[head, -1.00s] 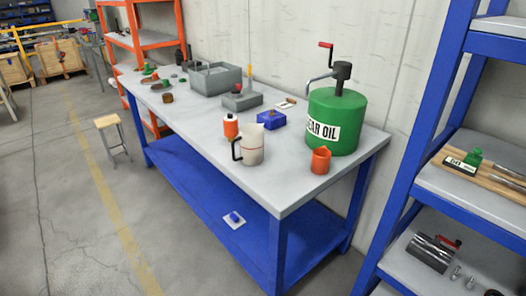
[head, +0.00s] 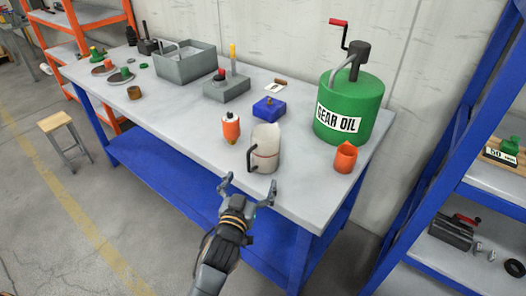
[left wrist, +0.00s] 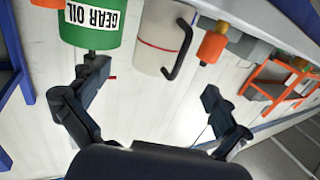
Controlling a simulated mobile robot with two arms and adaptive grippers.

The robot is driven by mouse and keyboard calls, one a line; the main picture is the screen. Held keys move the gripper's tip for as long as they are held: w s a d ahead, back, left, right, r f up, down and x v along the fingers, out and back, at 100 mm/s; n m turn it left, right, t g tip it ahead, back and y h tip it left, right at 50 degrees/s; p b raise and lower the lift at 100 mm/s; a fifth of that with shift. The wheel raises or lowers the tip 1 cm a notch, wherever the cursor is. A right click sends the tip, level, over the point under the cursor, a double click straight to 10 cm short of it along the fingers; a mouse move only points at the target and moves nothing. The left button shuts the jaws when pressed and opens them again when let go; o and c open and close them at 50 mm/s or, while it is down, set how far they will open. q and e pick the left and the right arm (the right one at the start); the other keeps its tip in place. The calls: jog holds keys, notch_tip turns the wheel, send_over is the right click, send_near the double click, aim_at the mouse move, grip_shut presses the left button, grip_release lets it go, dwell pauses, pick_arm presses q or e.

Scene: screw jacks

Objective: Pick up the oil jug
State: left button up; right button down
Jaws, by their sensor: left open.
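The oil jug (head: 265,148) is a pale, whitish pitcher with a black handle and a thin reddish line, standing upright near the front edge of the workbench (head: 325,190). My left gripper (head: 248,186) is open and empty, in front of the bench edge and just short of the jug in the head view. In the left wrist view, the picture is turned over. There the jug (left wrist: 158,42) with its handle shows beyond the gap between the open fingers (left wrist: 145,95), apart from them. My right gripper is not in view.
An orange bottle (head: 231,128) stands left of the jug. A blue shelf rack (head: 440,190) is at the right.

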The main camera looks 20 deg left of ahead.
aim_at(261, 150)
pick_arm(q)
jog(key=w, duration=0.2)
jog(key=w+r, duration=0.1)
jog(key=w, duration=0.2)
jog(key=w+p, duration=0.1)
jog(key=w, duration=0.1)
jog(key=shift+w+a+r, duration=0.15)
jog(key=shift+w+r, duration=0.2)
jog(key=shift+w, duration=0.75)
jog(key=w, duration=0.3)
jog(key=shift+w+a+p, duration=0.15)
jog(key=shift+w+p, duration=0.05)
jog(key=shift+p, duration=0.2)
jog(key=shift+w, duration=0.55)
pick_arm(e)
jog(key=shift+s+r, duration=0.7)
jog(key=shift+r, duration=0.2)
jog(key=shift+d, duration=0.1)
pick_arm(q)
jog(key=shift+r, duration=0.1)
jog(key=c, duration=1.4)
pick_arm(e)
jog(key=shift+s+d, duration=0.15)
